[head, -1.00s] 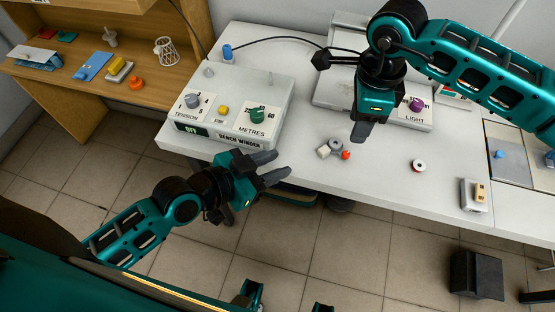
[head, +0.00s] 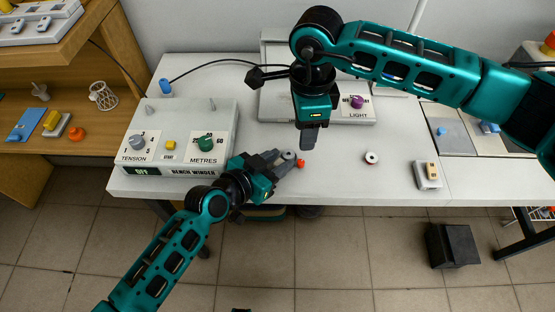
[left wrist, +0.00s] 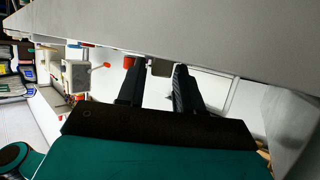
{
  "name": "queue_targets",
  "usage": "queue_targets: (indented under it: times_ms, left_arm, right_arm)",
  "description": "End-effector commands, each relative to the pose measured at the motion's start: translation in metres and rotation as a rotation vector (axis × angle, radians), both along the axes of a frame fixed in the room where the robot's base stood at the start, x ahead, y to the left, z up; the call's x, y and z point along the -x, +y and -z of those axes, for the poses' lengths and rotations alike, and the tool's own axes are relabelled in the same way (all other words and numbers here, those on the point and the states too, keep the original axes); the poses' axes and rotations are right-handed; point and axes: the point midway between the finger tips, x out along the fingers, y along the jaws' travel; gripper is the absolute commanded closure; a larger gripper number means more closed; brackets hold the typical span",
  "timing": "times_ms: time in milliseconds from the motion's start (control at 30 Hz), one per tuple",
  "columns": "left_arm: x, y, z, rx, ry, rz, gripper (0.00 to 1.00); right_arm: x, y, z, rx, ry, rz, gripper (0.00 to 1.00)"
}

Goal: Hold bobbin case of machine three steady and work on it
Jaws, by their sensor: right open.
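A small grey round part (head: 289,155), perhaps the bobbin case, stands on the white table (head: 335,182) beside a small red piece (head: 300,163). My left gripper (head: 281,162) is open, its fingertips at the grey part; I cannot tell whether they touch it. In the left wrist view, the fingers (left wrist: 157,75) are apart, with a grey-brown block (left wrist: 160,67) showing between their tips. My right gripper (head: 309,145) is open and points down just above and right of the red piece. Its fingers overlap in the head view.
The bench winder (head: 181,142) stands close left of my left gripper. A panel with a purple LIGHT knob (head: 357,102) is behind my right gripper. The table front between is clear.

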Motion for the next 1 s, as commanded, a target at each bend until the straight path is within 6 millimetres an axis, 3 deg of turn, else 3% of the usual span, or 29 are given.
queue_targets:
  times_ms: [367, 733, 767, 800, 1000]
  left_arm:
    - [-0.0031, -0.0029, 0.0020, 0.000, 0.000, 0.000, 0.66]
    - [-0.0029, -0.0025, 0.0021, -0.001, 0.001, 0.000, 1.00]
    - [-0.0029, -0.0025, 0.0022, -0.001, 0.001, 0.000, 1.00]
    - [-0.0030, -0.0024, 0.0022, -0.001, 0.001, 0.000, 0.78]
    - [-0.0028, -0.0023, 0.0024, -0.001, 0.001, 0.000, 0.97]
  right_arm:
    - [0.0000, 0.0001, -0.0001, 0.000, 0.000, 0.000, 0.57]
    - [0.0000, 0.0001, 0.0000, 0.000, 0.000, 0.000, 0.57]
    - [0.0000, 0.0001, 0.0000, 0.000, 0.000, 0.000, 0.57]
    - [0.0000, 0.0001, 0.0000, 0.000, 0.000, 0.000, 0.57]
    - [0.0000, 0.0000, 0.0000, 0.000, 0.000, 0.000, 0.57]
